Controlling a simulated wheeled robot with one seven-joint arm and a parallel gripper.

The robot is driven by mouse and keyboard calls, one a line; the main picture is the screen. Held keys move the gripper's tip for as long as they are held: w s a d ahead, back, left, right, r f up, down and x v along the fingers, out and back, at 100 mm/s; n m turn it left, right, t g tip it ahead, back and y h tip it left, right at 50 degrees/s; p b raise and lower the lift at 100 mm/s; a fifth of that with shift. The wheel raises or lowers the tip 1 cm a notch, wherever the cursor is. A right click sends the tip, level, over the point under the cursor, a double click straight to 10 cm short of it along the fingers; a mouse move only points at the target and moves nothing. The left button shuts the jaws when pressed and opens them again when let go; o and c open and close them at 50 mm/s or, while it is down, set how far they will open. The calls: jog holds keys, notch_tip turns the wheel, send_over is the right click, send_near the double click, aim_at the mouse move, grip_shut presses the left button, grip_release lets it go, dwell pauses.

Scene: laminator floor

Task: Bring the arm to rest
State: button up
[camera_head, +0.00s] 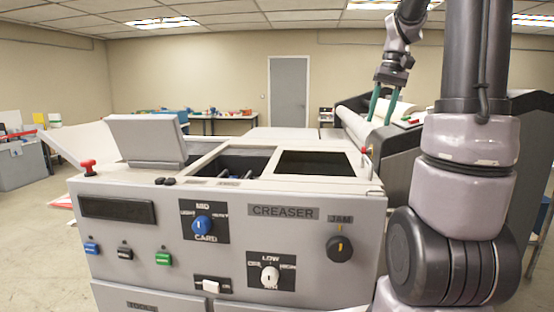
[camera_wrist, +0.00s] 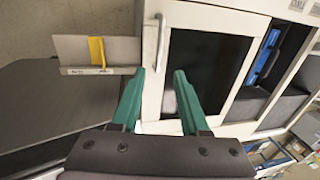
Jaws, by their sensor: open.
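My gripper (camera_head: 380,104) hangs from my raised arm at the upper right of the head view, with its green fingers pointing down. In the wrist view my gripper (camera_wrist: 158,100) has its two green fingers spread apart with nothing between them. It is open and empty. Beyond the fingers in the wrist view lies a dark window in a pale frame (camera_wrist: 205,72), with a metal handle (camera_wrist: 161,42) beside it. The fingers appear apart from these surfaces, though the exact gap is hard to tell.
A grey creaser machine (camera_head: 230,240) with knobs stands in front, its top partly open. A dark machine with a white roll (camera_head: 372,122) stands behind my arm. A table with coloured items (camera_head: 215,117) is at the back, near a grey door (camera_head: 288,90). Open floor lies at left.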

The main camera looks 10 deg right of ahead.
jog(key=s+a+t, duration=0.6)
jog(key=s+a, duration=0.9)
jog(key=a, duration=0.2)
jog(key=shift+f+m, duration=0.3)
jog(key=shift+o, duration=0.3)
